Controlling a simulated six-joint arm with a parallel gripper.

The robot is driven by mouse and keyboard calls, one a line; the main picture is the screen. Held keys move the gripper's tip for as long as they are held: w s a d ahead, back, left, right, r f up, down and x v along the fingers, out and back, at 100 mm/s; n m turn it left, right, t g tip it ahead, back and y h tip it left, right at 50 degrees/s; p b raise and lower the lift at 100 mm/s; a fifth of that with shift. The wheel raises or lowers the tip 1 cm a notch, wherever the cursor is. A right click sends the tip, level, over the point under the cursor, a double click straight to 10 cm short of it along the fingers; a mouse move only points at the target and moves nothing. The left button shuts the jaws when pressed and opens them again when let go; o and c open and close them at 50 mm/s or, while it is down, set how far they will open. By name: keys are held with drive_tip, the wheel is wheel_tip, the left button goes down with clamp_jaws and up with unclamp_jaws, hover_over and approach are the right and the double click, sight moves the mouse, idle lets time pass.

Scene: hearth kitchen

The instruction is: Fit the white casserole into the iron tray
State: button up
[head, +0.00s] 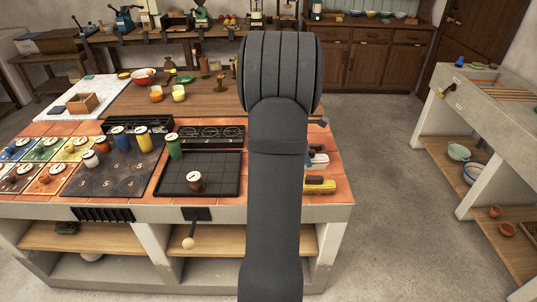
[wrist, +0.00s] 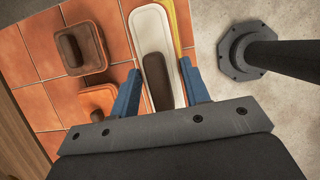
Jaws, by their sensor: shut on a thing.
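The white casserole (wrist: 148,24) is a long, rounded dish with a dark brown handle on top. My gripper (wrist: 160,68) has its blue fingers on either side of it and is shut on it. In the head view, part of the white casserole (head: 319,161) shows at the right end of the tiled counter; my arm hides the rest and most of the gripper. I cannot tell whether it is lifted off the tiles. The iron tray (head: 222,187), black with a low rim and a grid floor, lies left of my arm.
A yellow casserole (head: 319,186) lies close beside the white one. In the wrist view, a brown lidded dish (wrist: 92,45) and an orange one (wrist: 92,101) sit to the left. A green jar (head: 174,148) and several other jars stand on the dark panel left of the tray.

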drive_tip(key=w+a+r, duration=0.1)
drive_tip(key=w+a, duration=0.7)
drive_tip(key=a, duration=0.5)
drive_tip(key=w+a, duration=0.7)
drive_tip(key=a, duration=0.6)
drive_tip(key=shift+w+a+f, duration=0.4)
drive_tip(key=shift+a+f, duration=1.4)
drive_tip(key=shift+a, duration=0.15)
drive_tip(key=shift+w+a+f, duration=0.45)
drive_tip(key=shift+a+f, duration=1.4)
drive_tip(key=shift+a, duration=0.1)
drive_tip(key=shift+w+a+f, duration=0.4)
drive_tip(key=shift+a+f, duration=1.4)
drive_tip(key=shift+a, duration=0.15)
drive_tip(key=shift+f, duration=0.1)
drive_tip(key=o, duration=1.2)
drive_tip(key=shift+f, duration=0.1)
drive_tip(key=shift+v, duration=3.95)
